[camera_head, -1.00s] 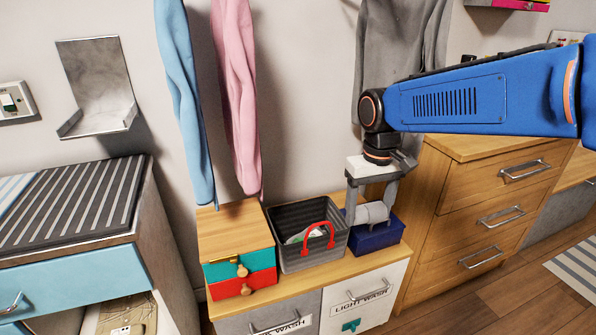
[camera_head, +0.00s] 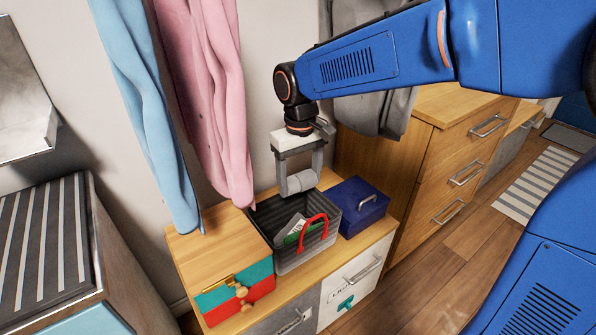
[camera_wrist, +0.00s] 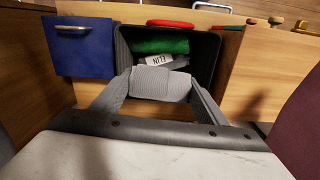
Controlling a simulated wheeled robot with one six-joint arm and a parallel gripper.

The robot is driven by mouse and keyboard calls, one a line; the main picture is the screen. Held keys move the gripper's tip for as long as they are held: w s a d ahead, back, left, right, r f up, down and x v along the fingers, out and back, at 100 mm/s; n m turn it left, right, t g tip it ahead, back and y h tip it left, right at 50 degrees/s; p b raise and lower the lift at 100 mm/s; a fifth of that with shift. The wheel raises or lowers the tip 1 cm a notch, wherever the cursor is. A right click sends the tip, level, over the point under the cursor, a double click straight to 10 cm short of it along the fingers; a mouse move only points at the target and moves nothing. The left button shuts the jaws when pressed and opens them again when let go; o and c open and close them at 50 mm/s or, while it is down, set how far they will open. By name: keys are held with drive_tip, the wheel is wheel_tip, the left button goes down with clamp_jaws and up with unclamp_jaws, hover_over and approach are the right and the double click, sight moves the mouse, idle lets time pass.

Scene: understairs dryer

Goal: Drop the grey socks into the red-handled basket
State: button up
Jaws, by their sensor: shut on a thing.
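The grey socks (camera_head: 300,181) are a light grey roll held between the fingers of my gripper (camera_head: 299,182). In the wrist view the socks (camera_wrist: 160,84) sit between the two fingertips (camera_wrist: 158,86). The red-handled basket (camera_head: 288,262) is dark grey with a red handle (camera_head: 312,228) on its front side. My gripper is shut on the socks above the basket's back right part. In the wrist view the socks overlap the near part of the basket opening (camera_wrist: 206,72). Inside the basket lie a green item (camera_wrist: 160,45) and a light item with lettering (camera_wrist: 155,60).
A blue box (camera_head: 357,206) stands right of the basket. A small wooden-topped drawer box (camera_head: 235,290) with teal and red drawers stands left. Blue (camera_head: 150,110) and pink (camera_head: 215,100) garments hang behind, and a grey garment (camera_head: 375,110) hangs behind the arm.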

sight(300, 188)
drive_tip(key=shift+f, duration=1.5)
drive_tip(key=o, duration=1.1)
wheel_tip(300, 188, up, 17)
drive_tip(key=shift+r, duration=0.2)
drive_tip(key=shift+d, duration=0.15)
